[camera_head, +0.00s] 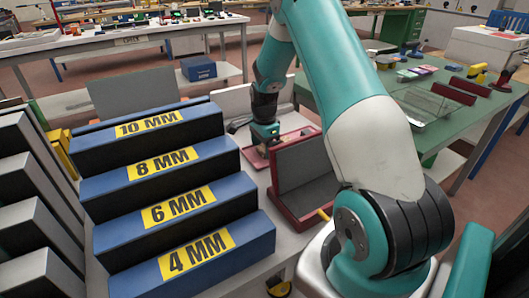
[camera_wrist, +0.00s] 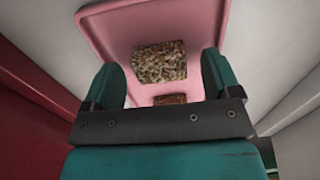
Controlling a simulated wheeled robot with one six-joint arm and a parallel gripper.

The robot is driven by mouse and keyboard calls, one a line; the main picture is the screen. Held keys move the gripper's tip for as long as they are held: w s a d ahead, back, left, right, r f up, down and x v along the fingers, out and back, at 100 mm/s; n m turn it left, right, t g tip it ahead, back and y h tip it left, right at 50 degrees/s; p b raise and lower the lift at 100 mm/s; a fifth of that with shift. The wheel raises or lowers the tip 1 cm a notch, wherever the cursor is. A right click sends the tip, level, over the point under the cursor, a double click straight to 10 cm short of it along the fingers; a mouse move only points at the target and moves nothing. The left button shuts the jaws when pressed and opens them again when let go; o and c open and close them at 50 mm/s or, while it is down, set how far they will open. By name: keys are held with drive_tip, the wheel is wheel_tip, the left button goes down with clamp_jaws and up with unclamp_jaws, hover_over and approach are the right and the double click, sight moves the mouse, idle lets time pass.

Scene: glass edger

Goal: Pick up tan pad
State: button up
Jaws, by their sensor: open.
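The tan pad (camera_wrist: 160,62), a speckled, rough block, lies on a pink tray (camera_wrist: 108,32) in the wrist view. My gripper (camera_wrist: 158,80) is open, and its two teal fingers stand on either side of the pad's near end. I cannot tell how high the fingers are above it. In the head view my gripper (camera_head: 264,140) points down over the red tray (camera_head: 248,158); the pad cannot be made out there.
A small brown piece (camera_wrist: 170,99) lies on the tray close to my gripper. Blue stepped racks (camera_head: 165,160) marked in millimetres stand left. A green bench (camera_head: 440,125) is at the right.

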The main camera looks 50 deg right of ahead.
drive_tip(key=shift+f, duration=0.4)
drive_tip(key=shift+c, duration=0.5)
drive_tip(key=c, duration=0.9)
drive_tip(key=shift+r, duration=0.1)
